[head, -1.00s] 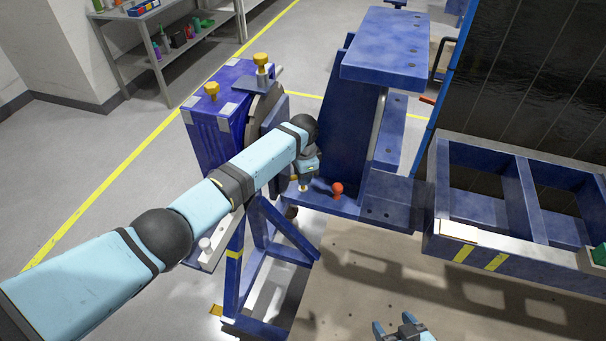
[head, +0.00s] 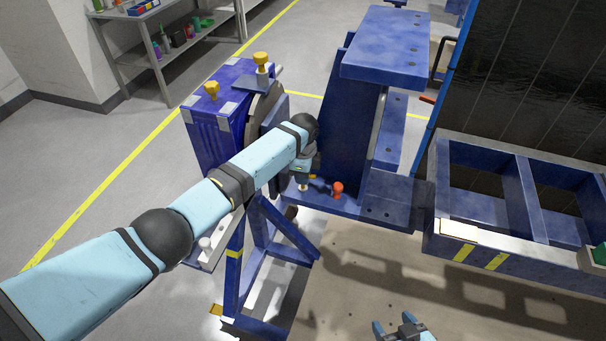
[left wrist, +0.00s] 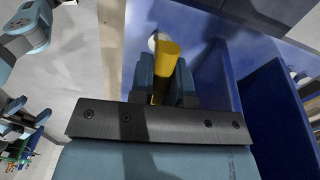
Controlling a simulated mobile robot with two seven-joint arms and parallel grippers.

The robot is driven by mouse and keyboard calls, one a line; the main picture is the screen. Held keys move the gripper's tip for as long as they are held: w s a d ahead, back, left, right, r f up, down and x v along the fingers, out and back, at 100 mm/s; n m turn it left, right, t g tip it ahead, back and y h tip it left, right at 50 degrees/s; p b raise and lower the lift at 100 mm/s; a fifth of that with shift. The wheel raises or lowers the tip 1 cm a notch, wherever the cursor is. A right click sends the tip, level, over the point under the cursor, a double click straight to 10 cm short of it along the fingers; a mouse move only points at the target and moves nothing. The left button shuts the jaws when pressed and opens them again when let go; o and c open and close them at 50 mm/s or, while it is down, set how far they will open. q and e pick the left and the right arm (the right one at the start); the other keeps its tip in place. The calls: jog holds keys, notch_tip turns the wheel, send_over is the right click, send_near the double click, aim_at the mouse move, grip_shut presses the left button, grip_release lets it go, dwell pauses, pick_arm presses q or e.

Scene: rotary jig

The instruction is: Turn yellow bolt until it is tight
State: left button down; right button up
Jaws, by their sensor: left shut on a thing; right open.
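The yellow bolt (left wrist: 168,58) stands between the fingers of my left gripper (left wrist: 165,85) in the left wrist view, and the gripper is shut on it. In the head view the left gripper (head: 304,176) points down at the blue plate (head: 350,208) of the jig. Only a small pale yellow end of the bolt (head: 303,187) shows below it there. How deep the bolt sits is hidden. My right gripper (head: 398,328) is open and empty at the bottom edge of the head view, away from the jig.
A red knob (head: 338,189) stands on the plate just right of the left gripper. Two yellow-topped bolts (head: 211,90) (head: 262,62) are on the jig's blue upright. A blue frame (head: 440,215) stands at the right.

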dwell(0.4)
pick_arm(q)
jog(key=c, duration=1.1)
grip_release()
notch_tip(320, 180, up, 14)
jog(key=b, duration=0.1)
jog(key=shift+b, duration=0.3)
